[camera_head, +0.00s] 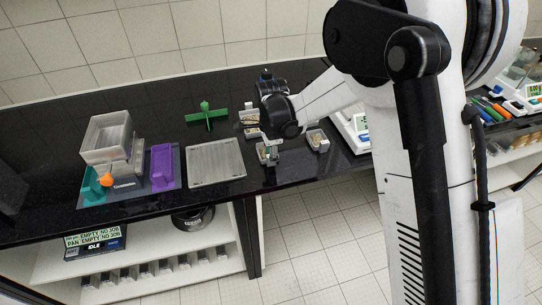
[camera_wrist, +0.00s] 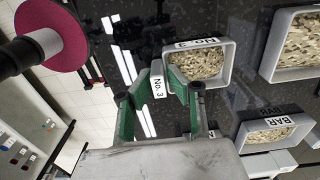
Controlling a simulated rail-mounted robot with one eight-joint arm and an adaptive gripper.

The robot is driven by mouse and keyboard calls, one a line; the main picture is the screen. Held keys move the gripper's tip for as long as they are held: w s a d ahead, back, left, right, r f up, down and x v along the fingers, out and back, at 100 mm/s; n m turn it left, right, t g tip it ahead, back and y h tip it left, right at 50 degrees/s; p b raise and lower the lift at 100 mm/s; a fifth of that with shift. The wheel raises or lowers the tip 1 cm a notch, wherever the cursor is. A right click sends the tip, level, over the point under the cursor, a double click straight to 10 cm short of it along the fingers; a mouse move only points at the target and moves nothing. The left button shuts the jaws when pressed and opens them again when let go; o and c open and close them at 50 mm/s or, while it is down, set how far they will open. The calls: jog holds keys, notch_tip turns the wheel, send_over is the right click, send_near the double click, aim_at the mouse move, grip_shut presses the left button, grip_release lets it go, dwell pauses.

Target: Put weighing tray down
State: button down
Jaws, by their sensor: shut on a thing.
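The weighing tray (camera_wrist: 226,77) is a grey rectangular dish labelled No 3, filled with pale, coarse flakes. My gripper (camera_wrist: 163,77) is shut on its white No. 3 tab, with one green finger on each side. In the head view, my gripper (camera_head: 270,146) is at the front part of the black bench, and the tray (camera_head: 262,154) shows small beside it, partly hidden. I cannot tell whether the tray touches the bench.
Another filled tray (camera_head: 318,140) stands close on the right; a tray labelled BAR (camera_wrist: 267,134) shows in the wrist view. A grey ribbed plate (camera_head: 215,162) lies left, a green cross-shaped thing (camera_head: 208,117) behind. The clear box (camera_head: 108,137) and purple holder (camera_head: 161,165) stand further left.

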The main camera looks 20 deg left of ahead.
jog(key=shift+f, duration=0.15)
jog(key=c, duration=1.7)
grip_release()
jog(key=shift+o, duration=0.2)
notch_tip(320, 180, up, 12)
jog(key=shift+r+b, duration=0.2)
jog(key=shift+b, duration=0.25)
